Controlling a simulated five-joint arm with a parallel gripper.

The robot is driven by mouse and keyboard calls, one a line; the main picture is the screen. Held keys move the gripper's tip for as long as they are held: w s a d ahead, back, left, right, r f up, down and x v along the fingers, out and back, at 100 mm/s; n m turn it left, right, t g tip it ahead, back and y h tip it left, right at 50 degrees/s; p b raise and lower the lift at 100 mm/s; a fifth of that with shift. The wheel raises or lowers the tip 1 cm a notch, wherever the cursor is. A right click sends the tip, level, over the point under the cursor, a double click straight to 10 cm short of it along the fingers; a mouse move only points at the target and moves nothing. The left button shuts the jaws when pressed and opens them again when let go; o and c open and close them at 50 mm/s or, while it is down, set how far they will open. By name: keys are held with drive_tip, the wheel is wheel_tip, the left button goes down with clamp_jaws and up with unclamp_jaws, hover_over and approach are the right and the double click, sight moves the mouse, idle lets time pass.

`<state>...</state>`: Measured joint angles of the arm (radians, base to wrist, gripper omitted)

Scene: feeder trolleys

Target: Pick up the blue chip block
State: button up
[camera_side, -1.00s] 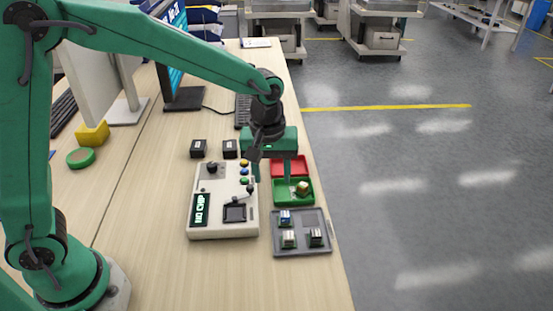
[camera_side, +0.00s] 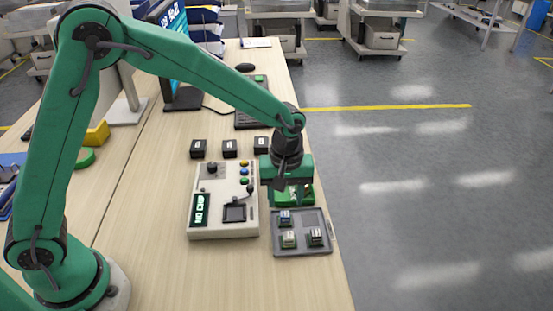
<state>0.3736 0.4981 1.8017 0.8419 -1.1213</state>
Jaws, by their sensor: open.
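The blue chip block (camera_side: 285,217) sits in the upper left part of the grey tray (camera_side: 303,249), near the table's right edge. My gripper (camera_side: 287,198) hangs open just behind the blue block, over the green tray (camera_side: 308,198). No block shows held between its fingers. A pale greenish block (camera_side: 288,239) and a dark-sided block (camera_side: 316,236) sit in the front part of the grey tray. My gripper hides most of the green tray and whatever lies in it.
A tester box (camera_side: 222,228) with a screen, knob and buttons stands left of the trays. Several small black boxes (camera_side: 229,148) stand behind it. A keyboard (camera_side: 250,118) and monitor (camera_side: 174,60) are farther back. The front of the table (camera_side: 200,275) is clear.

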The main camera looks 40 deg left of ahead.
sight(285, 214)
drive_tip(key=shift+f, duration=0.1)
drive_tip(key=shift+w+f, duration=0.1)
drive_tip(key=shift+f, duration=2.4)
drive_tip(key=shift+c, duration=0.5)
clamp_jaws()
